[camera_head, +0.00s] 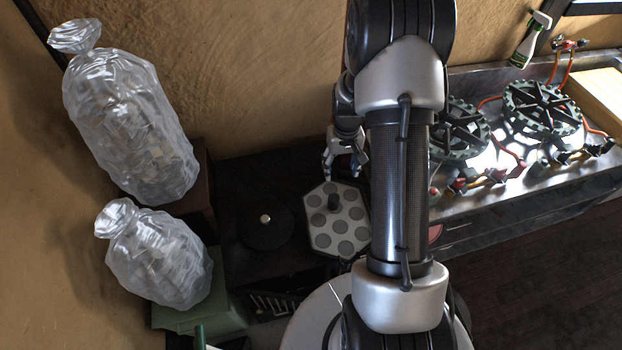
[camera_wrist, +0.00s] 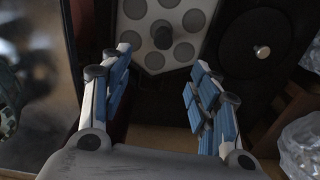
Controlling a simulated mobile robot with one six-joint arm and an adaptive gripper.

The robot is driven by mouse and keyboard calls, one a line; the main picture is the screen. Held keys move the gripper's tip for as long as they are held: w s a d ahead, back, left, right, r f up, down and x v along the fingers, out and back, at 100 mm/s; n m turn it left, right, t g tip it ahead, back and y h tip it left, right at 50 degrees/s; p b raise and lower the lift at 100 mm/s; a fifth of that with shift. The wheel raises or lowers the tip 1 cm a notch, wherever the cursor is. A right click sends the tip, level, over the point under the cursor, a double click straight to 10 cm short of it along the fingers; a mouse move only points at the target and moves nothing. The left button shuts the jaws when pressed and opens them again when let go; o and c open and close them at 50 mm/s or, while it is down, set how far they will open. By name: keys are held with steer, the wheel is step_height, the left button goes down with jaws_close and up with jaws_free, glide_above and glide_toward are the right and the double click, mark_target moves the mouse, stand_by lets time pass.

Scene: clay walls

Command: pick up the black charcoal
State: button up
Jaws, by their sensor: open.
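The black charcoal (camera_head: 333,201) is a small dark upright piece on a pale hexagonal plate with several grey round spots (camera_head: 318,243). In the wrist view the charcoal (camera_wrist: 163,38) shows just beyond the gap between my fingers, a little above the picture's middle. My gripper (camera_head: 343,165) hangs over the back edge of the plate, apart from the charcoal. In the wrist view my gripper (camera_wrist: 162,68) is open, with blue-padded fingers spread and nothing between them. My arm hides the plate's right side in the head view.
A black round lid with a pale knob (camera_head: 265,232) lies left of the plate. Two filled clear bags (camera_head: 130,125) (camera_head: 160,262) stand farther left. A metal counter (camera_head: 490,215) with green-black burners (camera_head: 541,106) is on the right. A clay wall rises behind.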

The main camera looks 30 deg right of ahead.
mark_target(334, 197)
steer(key=f+b, duration=0.1)
steer(key=f, duration=0.3)
steer(key=f+b, duration=0.1)
steer(key=f, duration=0.4)
steer(key=f+b, duration=0.1)
steer(key=f, duration=0.4)
steer(key=shift+w+d+f, duration=0.15)
steer(key=shift+w+f, duration=0.05)
steer(key=shift+w, duration=0.1)
steer(key=f, duration=0.1)
steer(key=f+b, duration=0.1)
steer(key=f, duration=0.3)
steer(key=shift+w+a+f+b, duration=0.15)
steer(key=shift+a+b, duration=0.2)
steer(key=shift+b, duration=0.05)
steer(key=shift+c, duration=0.5)
steer(key=c, duration=1)
